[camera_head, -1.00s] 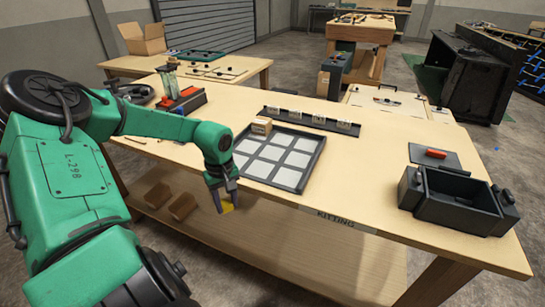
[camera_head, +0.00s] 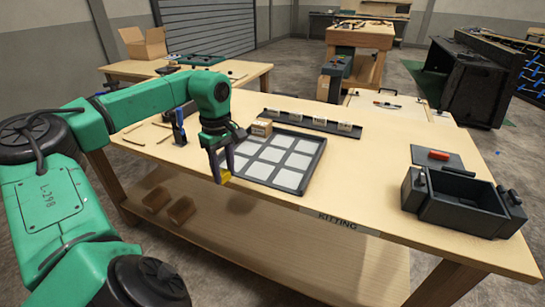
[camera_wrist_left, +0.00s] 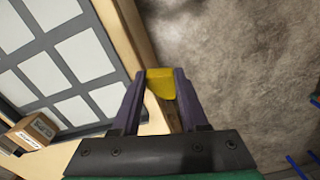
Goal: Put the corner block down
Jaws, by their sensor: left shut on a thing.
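The yellow corner block (camera_head: 225,176) is held between the fingertips of my left gripper (camera_head: 222,168). In the left wrist view, the yellow block (camera_wrist_left: 160,83) sits between the two dark fingers, which are shut on it. The gripper points down in the air near the front edge of the table, beside the left end of the dark grid tray (camera_head: 310,174) with pale square cells. In the wrist view, the tray (camera_wrist_left: 122,77) lies left of the block, with the table edge and floor beyond. My right gripper is not in view.
A small cardboard box (camera_head: 261,128) stands at the tray's back-left corner. A dark strip with labels (camera_head: 313,121) lies behind. A dark bin (camera_head: 462,203) and a red-topped item (camera_head: 438,155) are at right. The table between tray and bin is clear.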

